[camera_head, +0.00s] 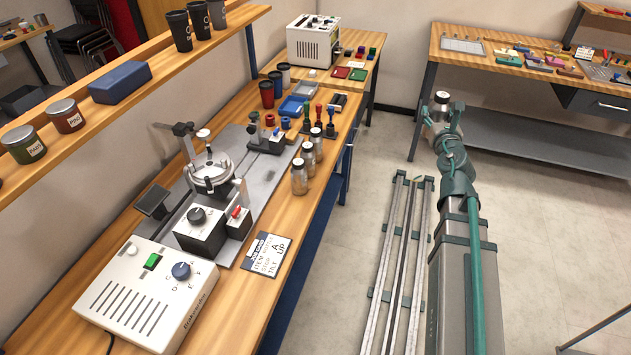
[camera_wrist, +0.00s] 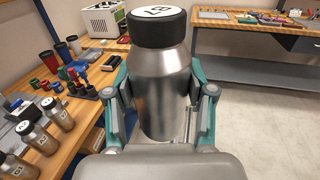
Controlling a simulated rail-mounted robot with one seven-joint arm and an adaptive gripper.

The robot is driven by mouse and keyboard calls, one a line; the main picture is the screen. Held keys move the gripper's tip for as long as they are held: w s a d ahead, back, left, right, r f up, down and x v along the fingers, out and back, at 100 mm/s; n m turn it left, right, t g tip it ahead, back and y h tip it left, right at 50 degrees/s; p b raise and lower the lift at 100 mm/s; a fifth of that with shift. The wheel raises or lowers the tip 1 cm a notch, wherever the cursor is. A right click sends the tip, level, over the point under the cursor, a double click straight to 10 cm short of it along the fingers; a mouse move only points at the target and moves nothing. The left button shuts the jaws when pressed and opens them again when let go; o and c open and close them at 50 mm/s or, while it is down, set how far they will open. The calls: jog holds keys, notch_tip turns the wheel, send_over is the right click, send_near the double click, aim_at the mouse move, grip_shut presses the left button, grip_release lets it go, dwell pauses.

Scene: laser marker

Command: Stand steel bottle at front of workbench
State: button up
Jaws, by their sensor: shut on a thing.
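My gripper (camera_head: 441,124) is shut on a steel bottle (camera_wrist: 160,92) with a black cap that has a white label on top. In the wrist view the bottle stands upright between the two fingers. In the head view the held bottle (camera_head: 441,98) is small and out over the aisle, right of the workbench (camera_head: 252,318) and apart from it. Three other steel bottles stand in a row along the workbench's right edge: a near one (camera_head: 299,178), a middle one (camera_head: 308,158) and a far one (camera_head: 316,142).
A laser marking fixture (camera_head: 212,175), a control box (camera_head: 150,290) and a card (camera_head: 268,254) occupy the bench's near half. Stamps (camera_head: 307,118), cups (camera_head: 267,94) and a blue tray (camera_head: 292,106) stand farther back. A shelf (camera_head: 100,118) overhangs the left. Another table (camera_head: 520,72) stands behind.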

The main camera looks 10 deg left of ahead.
jog(key=w+a+f+n+g+y+b, duration=0.1)
jog(key=w+a+f+n+y+b, duration=0.25)
jog(key=w+a+f+b, duration=0.45)
jog(key=w+a+f+n+g+y+b, duration=0.2)
jog(key=w+a+f+y+b, duration=0.35)
jog(key=w+a, duration=0.5)
jog(key=w+a+f+n+g+y+b, duration=0.1)
jog(key=w+a+n+g+y+b, duration=0.1)
jog(key=a+n+g+y, duration=0.45)
jog(key=w+a+f+n+g+y+b, duration=0.1)
jog(key=w+a+n+g, duration=0.15)
jog(key=a, duration=0.65)
jog(key=shift+m+h, duration=0.25)
jog(key=shift+m, duration=0.2)
jog(key=f, duration=0.9)
jog(key=shift+s+d, duration=0.15)
jog(key=shift+s, duration=0.25)
jog(key=shift+f, duration=0.2)
jog(key=o, duration=1.2)
jog(key=shift+o, duration=0.2)
jog(key=shift+r, duration=0.1)
